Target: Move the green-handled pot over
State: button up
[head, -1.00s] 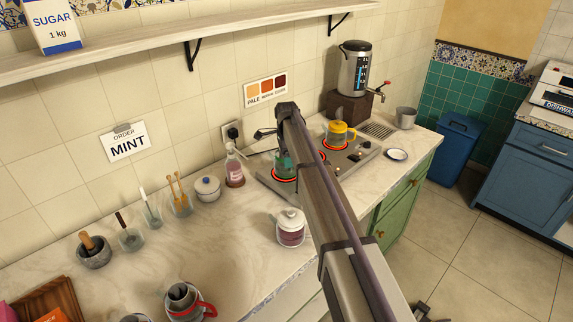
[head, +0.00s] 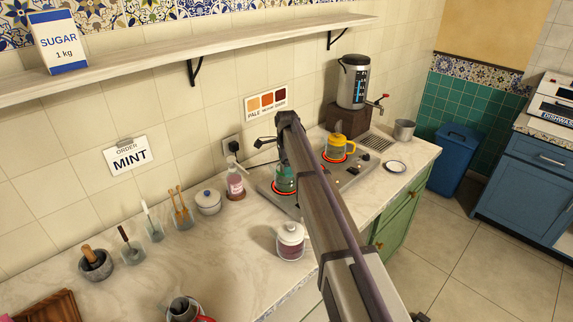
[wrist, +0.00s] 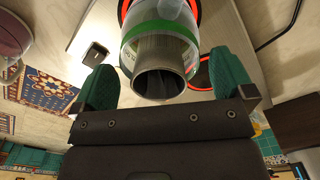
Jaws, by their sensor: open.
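The green pot (head: 285,183) sits on the left burner of the hob, partly hidden by my arm. In the wrist view it is a clear glass pot (wrist: 158,38) with a green band and a grey metal cylinder at its near end. My gripper (wrist: 165,75) is open, with one teal finger on each side of the pot's near end. I cannot tell whether either finger touches it. The pot's handle is not clearly visible.
A yellow pot (head: 337,148) stands on the right glowing burner. A lidded glass pot (head: 291,241) stands on the counter front, and a pink bottle (head: 235,184) left of the hob. The shelf (head: 200,48) runs above. Bare counter (head: 205,265) lies left of the lidded pot.

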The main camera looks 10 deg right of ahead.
notch_tip(320, 180, up, 10)
jog(key=p, duration=0.8)
jog(key=s+n, duration=1.8)
jog(key=s, duration=2.4)
jog(key=f+b, duration=0.2)
jog(key=f, duration=0.1)
jog(key=f+b, duration=0.1)
jog(key=b, duration=0.1)
jog(key=shift+w+f, duration=0.2)
jog(key=shift+w, duration=0.2)
